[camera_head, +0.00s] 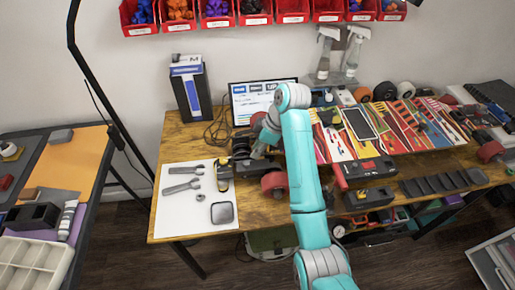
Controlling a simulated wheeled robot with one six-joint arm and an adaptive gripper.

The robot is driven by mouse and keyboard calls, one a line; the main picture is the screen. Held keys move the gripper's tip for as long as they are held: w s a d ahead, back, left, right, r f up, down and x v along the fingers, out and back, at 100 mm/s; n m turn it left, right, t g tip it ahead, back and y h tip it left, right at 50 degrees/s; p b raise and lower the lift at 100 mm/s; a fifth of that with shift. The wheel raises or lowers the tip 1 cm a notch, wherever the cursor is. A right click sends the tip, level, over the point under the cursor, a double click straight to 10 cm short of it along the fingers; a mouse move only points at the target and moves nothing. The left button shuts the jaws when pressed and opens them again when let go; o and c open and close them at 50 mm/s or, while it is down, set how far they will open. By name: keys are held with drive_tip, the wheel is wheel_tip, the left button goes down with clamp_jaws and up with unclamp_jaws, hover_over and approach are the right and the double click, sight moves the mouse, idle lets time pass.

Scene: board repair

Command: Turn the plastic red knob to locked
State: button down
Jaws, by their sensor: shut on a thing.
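My gripper (260,150) is at the end of the teal arm, over the back middle of the wooden workbench (230,225). It points down beside a dark device (241,148). Its fingers are small and partly hidden. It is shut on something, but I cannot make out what. No red knob shows clearly at the fingertips. A red round part (273,182) sits in front of the gripper, just left of my arm, apart from the fingers. I cannot tell whether it is a knob or a wheel, or any locked mark.
A white mat (178,215) with wrenches lies at the left. A monitor (250,100) and a black-blue box (190,90) stand behind. A sloped tool rack (400,150) and several loose parts crowd the right. Spray bottles (325,60) stand at the back.

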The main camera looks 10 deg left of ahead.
drive_tip(key=shift+m, duration=0.4)
drive_tip(key=m, duration=0.1)
drive_tip(key=m+t, duration=0.1)
drive_tip(key=m, duration=0.1)
drive_tip(key=shift+s+m+t+h, duration=0.15)
drive_tip(key=shift+m+t+h, duration=0.15)
drive_tip(key=m, duration=0.2)
drive_tip(key=m+t, duration=0.1)
drive_tip(key=m, duration=0.1)
drive_tip(key=shift+s+a+m+t+h, duration=0.1)
drive_tip(key=shift+s+m+t+h, duration=0.05)
drive_tip(key=shift+m+t+h, duration=0.2)
drive_tip(key=m, duration=0.2)
drive_tip(key=m+h, duration=0.1)
drive_tip(key=m, duration=0.1)
drive_tip(key=shift+a+t+h, duration=0.15)
drive_tip(key=shift+t+h, duration=0.1)
drive_tip(key=shift+t, duration=0.1)
drive_tip(key=m, duration=0.2)
drive_tip(key=m+h, duration=0.1)
drive_tip(key=m, duration=0.1)
drive_tip(key=shift+s+a+m+h, duration=0.1)
drive_tip(key=shift+m+h, duration=0.2)
drive_tip(key=shift+m, duration=0.05)
drive_tip(key=c, duration=1)
unclamp_jaws()
drive_tip(key=shift+t, duration=0.3)
